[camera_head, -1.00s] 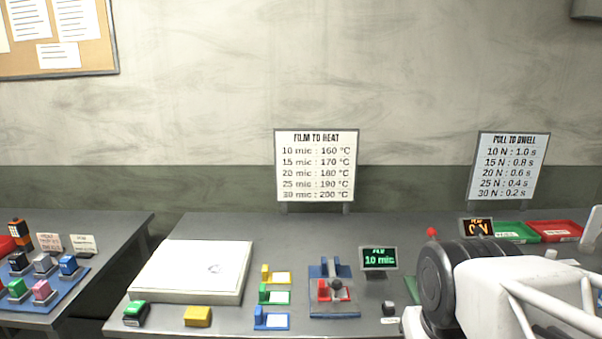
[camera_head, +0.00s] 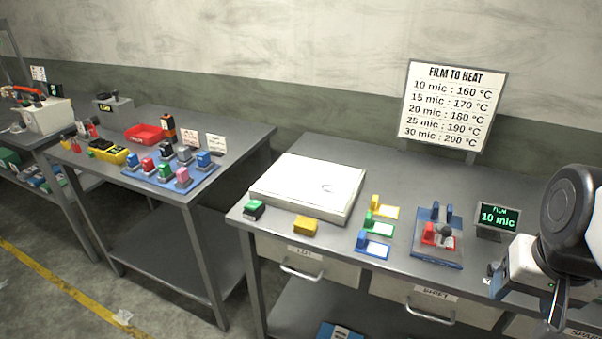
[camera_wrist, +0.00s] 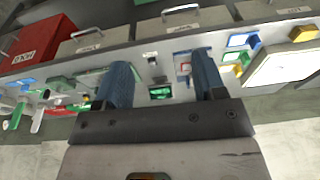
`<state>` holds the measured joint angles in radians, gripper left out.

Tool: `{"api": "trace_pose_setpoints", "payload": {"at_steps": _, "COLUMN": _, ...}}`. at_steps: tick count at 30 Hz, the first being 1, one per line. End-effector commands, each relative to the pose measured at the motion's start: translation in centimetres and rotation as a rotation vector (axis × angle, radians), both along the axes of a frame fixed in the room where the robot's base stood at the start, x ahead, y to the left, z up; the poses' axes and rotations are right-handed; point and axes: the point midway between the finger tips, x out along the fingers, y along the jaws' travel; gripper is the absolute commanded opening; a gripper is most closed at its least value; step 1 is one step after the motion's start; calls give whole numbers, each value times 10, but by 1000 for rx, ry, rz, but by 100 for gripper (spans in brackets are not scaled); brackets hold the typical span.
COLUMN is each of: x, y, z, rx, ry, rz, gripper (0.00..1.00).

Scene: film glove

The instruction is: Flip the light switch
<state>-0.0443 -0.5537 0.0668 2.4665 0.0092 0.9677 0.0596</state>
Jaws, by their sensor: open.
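I cannot pick out a light switch for certain in either view. A small dark piece with a pale base (camera_head: 493,272) sits at the bench's front edge, partly behind my arm. A small dark fixture (camera_wrist: 152,58) also shows between my fingers in the wrist view, too small to identify. My gripper (camera_wrist: 163,72) is open and empty, its two blue fingers spread over the bench. The green-lit film display (camera_wrist: 160,92) shows between them, and it reads 10 mic in the head view (camera_head: 499,217). My arm covers the right side of the head view.
Coloured blocks with cards (camera_head: 378,225) and a white panel (camera_head: 310,187) lie further left. Drawers (camera_head: 305,268) face front. A red bin (camera_wrist: 38,40) shows in the wrist view. A second bench (camera_head: 230,140) stands left.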

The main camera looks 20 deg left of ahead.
Motion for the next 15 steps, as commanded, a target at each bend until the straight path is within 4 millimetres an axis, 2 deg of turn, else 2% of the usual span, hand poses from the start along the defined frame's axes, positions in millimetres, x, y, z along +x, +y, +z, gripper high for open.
{"api": "trace_pose_setpoints", "payload": {"at_steps": 15, "x": 97, "y": 71, "z": 25, "rx": 49, "ry": 108, "rz": 9, "gripper": 64}}
